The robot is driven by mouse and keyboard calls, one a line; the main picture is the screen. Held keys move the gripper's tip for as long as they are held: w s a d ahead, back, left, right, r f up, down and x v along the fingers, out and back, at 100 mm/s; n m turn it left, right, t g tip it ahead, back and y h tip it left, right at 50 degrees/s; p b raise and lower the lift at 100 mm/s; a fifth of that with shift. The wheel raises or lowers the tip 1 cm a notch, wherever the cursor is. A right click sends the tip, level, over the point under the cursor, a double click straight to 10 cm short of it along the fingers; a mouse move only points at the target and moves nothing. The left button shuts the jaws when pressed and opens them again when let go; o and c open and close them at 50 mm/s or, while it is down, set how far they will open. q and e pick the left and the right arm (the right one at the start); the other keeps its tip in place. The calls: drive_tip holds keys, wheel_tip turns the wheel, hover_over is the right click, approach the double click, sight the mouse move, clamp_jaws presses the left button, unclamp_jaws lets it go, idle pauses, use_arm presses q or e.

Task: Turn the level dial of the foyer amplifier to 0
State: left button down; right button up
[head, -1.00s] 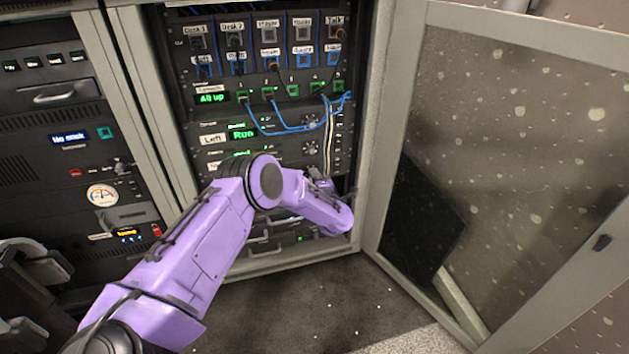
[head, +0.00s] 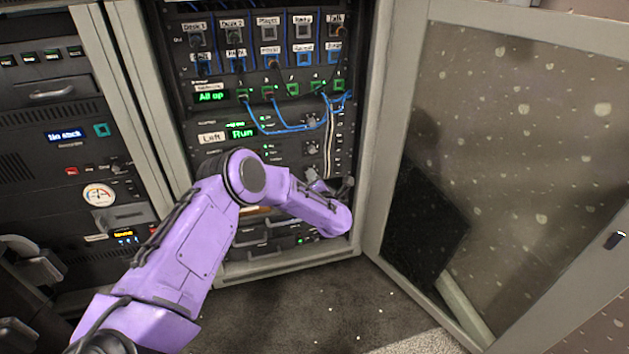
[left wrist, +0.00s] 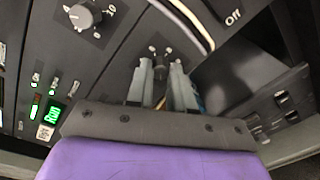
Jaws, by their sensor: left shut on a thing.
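In the left wrist view my left gripper (left wrist: 162,70) is shut on a small dark dial (left wrist: 161,59) on a black panel, one grey finger on each side. Scale marks show above the dial, too small to read; its pointer is hidden. In the head view my purple left arm reaches into the open rack, and the left gripper (head: 318,182) is at the lower right of the amplifier stack, mostly behind my forearm. The label of the held dial's amplifier is not visible.
A larger dial (left wrist: 84,17) sits on the neighbouring panel. White cables (left wrist: 188,20) hang close to my fingers; blue cables (head: 285,130) loop above. An open glass door (head: 520,150) stands at the right. Another rack (head: 60,150) is at the left.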

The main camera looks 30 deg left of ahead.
use_arm(q)
drive_tip(key=shift+d+f, duration=0.1)
drive_tip(key=shift+f, duration=0.05)
drive_tip(key=c, duration=1)
unclamp_jaws()
drive_tip(key=p+v, duration=0.3)
drive_tip(key=v, duration=0.7)
drive_tip(key=shift+s+d, duration=0.15)
drive_tip(key=shift+s, duration=0.1)
